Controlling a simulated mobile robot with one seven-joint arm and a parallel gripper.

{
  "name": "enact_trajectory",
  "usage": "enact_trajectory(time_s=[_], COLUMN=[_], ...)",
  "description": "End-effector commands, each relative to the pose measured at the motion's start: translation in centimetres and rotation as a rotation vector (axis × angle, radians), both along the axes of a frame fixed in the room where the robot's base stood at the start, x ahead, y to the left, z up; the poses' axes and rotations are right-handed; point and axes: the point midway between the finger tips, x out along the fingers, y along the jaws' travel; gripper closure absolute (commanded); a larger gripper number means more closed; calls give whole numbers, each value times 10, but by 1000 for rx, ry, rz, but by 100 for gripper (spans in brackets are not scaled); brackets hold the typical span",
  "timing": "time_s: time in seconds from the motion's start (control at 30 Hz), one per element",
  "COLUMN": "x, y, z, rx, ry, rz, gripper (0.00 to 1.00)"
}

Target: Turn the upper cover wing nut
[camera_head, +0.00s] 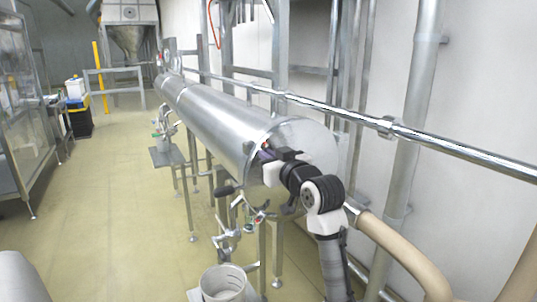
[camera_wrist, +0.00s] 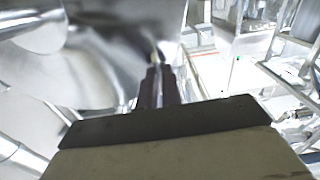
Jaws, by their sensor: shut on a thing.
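The steel cover (camera_head: 312,140) closes the near end of a long horizontal cylinder. My gripper (camera_head: 266,153) reaches to the left upper edge of this cover. In the wrist view my gripper (camera_wrist: 157,78) points at the shiny steel surface, with its dark fingers close together. They are shut on the upper cover wing nut, of which only a small bright bit (camera_wrist: 157,60) shows between and beyond the fingertips. The rest of the nut is hidden by the fingers, and its turn angle cannot be told.
The long steel cylinder (camera_head: 215,112) runs away to the back left on legs. A steel rail (camera_head: 450,147) passes above and right of my arm. A beige hose (camera_head: 400,245) lies low right. Valves and a steel pot (camera_head: 225,283) stand below. The floor at left is clear.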

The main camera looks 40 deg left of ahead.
Motion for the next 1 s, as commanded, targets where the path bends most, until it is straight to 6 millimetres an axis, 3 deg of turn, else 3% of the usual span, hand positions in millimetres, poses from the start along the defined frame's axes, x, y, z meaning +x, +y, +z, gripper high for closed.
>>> enact_trajectory(time_s=[0.53, 0.57, 0.7, 1.0], x=[0, 0, 0, 0], y=[0, 0, 0, -1], z=[0, 0, 0, 0], rx=[9, 9, 10, 10], ry=[24, 24, 24, 23], rz=[1, 1, 1, 0], gripper=[100, 91, 73, 72])
